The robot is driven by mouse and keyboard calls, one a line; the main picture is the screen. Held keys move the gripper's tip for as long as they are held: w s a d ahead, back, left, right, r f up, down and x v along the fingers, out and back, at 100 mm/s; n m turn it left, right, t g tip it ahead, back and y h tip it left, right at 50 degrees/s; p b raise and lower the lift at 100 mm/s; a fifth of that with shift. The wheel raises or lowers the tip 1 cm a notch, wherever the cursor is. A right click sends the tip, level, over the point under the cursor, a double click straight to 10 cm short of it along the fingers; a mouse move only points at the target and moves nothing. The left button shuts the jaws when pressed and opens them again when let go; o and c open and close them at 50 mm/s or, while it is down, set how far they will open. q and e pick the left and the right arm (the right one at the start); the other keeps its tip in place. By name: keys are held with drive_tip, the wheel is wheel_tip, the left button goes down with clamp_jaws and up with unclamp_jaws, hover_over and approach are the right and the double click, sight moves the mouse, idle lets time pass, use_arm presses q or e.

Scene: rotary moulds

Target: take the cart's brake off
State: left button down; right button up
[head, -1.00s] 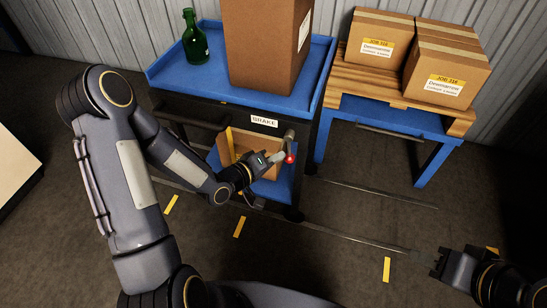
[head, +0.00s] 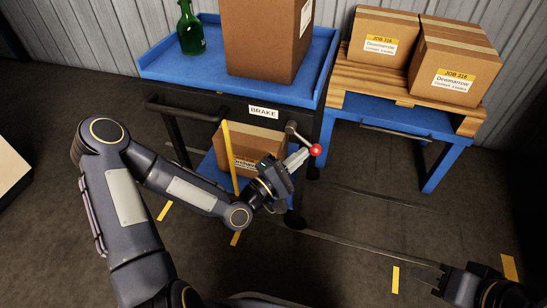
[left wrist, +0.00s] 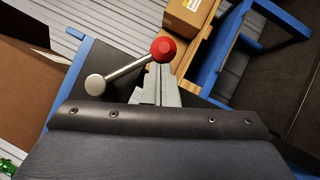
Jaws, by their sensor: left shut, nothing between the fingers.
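The blue cart (head: 235,88) has a white BRAKE label (head: 263,112) on its near side. The brake lever (head: 301,138) is a short metal rod with a red ball knob (head: 316,150) and slants down to the right from its pivot. In the left wrist view the knob (left wrist: 163,50) and the round pivot end of the lever (left wrist: 95,84) both show. My left gripper (head: 304,154) is shut and empty, its fingertips right at the knob's left side; touching or just apart is hard to tell. My right gripper (head: 440,283) is low at the right, away from the cart; its fingers are unclear.
A tall carton (head: 262,40) and a green bottle (head: 190,30) stand on the cart top. A smaller box (head: 248,145) sits on the lower shelf behind my left wrist. A blue stand (head: 400,118) with cartons (head: 455,70) is at the right. Floor rails (head: 370,255) run in front.

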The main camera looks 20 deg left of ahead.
use_arm(q)
drive_tip(key=n, duration=0.1)
drive_tip(key=d+r+n+t+b, duration=0.1)
drive_tip(key=shift+d+n+t, duration=0.25)
drive_tip(key=shift+n+t, duration=0.05)
drive_tip(key=shift+n, duration=0.1)
drive_tip(key=shift+d+r, duration=0.45)
drive_tip(key=shift+r, duration=0.1)
use_arm(e)
drive_tip(key=shift+f, duration=0.8)
use_arm(q)
drive_tip(key=shift+d+r, duration=0.1)
